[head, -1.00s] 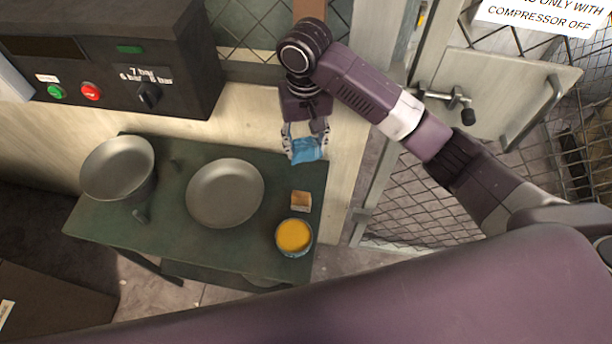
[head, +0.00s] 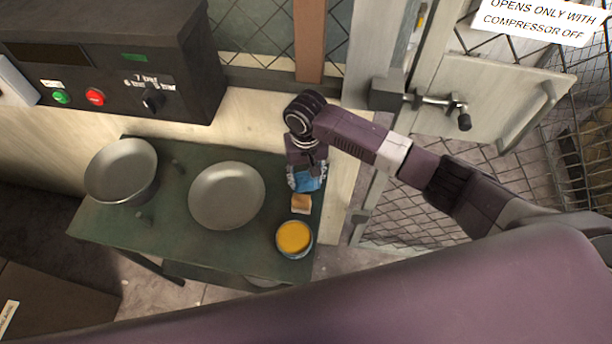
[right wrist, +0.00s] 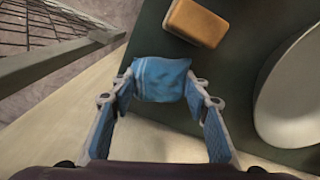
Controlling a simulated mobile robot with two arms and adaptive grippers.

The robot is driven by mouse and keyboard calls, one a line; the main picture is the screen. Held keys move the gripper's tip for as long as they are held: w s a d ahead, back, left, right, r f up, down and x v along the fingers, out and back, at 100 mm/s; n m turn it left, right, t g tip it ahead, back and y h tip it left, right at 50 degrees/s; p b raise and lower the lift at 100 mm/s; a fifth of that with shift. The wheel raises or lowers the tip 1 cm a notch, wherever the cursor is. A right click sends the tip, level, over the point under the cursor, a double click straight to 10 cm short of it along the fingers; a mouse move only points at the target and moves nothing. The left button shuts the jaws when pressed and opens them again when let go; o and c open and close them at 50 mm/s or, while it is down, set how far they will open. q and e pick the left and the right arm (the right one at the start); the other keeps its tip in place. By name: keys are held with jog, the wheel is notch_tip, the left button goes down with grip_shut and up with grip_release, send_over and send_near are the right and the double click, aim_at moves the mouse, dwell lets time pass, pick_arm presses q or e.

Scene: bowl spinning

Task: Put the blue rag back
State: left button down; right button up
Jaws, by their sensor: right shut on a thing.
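The blue rag (head: 308,181) is at the right end of the green table (head: 165,230), in my right gripper (head: 306,184). The right wrist view shows the rag (right wrist: 161,79) bunched between the two fingertips of the gripper (right wrist: 160,88), over the table's edge. The gripper is shut on it, with the fingers held apart by the cloth. In the head view the rag is just behind a small tan block (head: 301,203). I cannot tell whether the rag touches the table. My left gripper is not in view.
A grey plate (head: 226,195), a grey bowl-like dish (head: 121,171) and a tin of yellow stuff (head: 294,238) stand on the table. The block also shows in the right wrist view (right wrist: 197,21). A control box (head: 110,65) is behind; a mesh gate (head: 490,95) is right.

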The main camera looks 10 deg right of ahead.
aim_at(306, 178)
jog(key=shift+f, duration=0.1)
jog(key=o, duration=1)
notch_tip(306, 178, up, 12)
jog(key=shift+r+b, duration=0.15)
jog(key=shift+b, duration=0.5)
jog(key=shift+s, duration=0.1)
